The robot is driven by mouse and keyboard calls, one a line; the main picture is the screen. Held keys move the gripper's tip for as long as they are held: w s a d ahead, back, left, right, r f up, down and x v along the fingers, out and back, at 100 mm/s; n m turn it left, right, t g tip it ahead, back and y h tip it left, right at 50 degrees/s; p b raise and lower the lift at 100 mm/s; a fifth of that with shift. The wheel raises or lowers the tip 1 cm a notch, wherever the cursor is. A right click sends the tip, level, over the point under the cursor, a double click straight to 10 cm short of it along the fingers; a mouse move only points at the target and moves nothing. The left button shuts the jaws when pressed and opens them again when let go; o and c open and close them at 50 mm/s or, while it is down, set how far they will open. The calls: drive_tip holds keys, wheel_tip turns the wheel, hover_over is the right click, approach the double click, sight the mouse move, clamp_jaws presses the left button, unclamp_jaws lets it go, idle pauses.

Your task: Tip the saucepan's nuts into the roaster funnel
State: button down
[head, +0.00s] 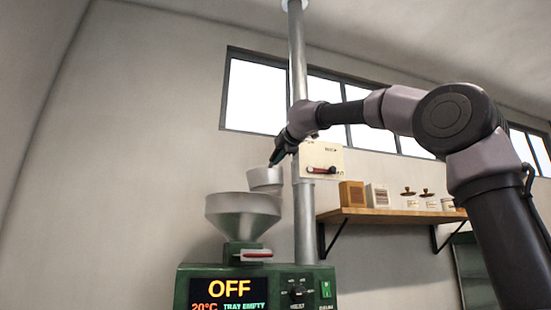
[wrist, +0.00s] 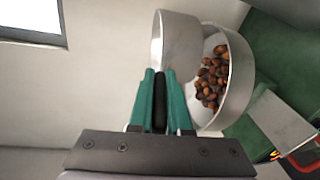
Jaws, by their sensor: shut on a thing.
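My gripper (head: 277,160) is shut on the black handle (wrist: 160,100) of the saucepan; its green fingers (wrist: 160,103) show on both sides of the handle. The pale metal saucepan (head: 265,178) is held tilted just above the right side of the roaster funnel. In the wrist view the saucepan (wrist: 180,42) shows mostly its outer wall, so I cannot tell whether nuts are left inside. The grey roaster funnel (head: 243,213) shows its wide mouth in the wrist view (wrist: 241,85). Several brown nuts (wrist: 213,78) lie inside the funnel.
The green roaster (head: 255,275) displays OFF, 20°C and TRAY EMPTY. A red-handled lever (head: 257,253) sits below the funnel. A vertical pipe (head: 304,220) rises close behind on the right. A shelf (head: 385,215) with boxes and jars is farther right. The wall left of the funnel is clear.

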drive_tip(key=shift+w+d+r+m, duration=0.1)
drive_tip(key=shift+d+m, duration=0.15)
drive_tip(key=shift+m, duration=0.45)
drive_tip(key=shift+a+r+y, duration=0.1)
drive_tip(key=shift+r+y, duration=0.2)
drive_tip(key=shift+r, duration=1.15)
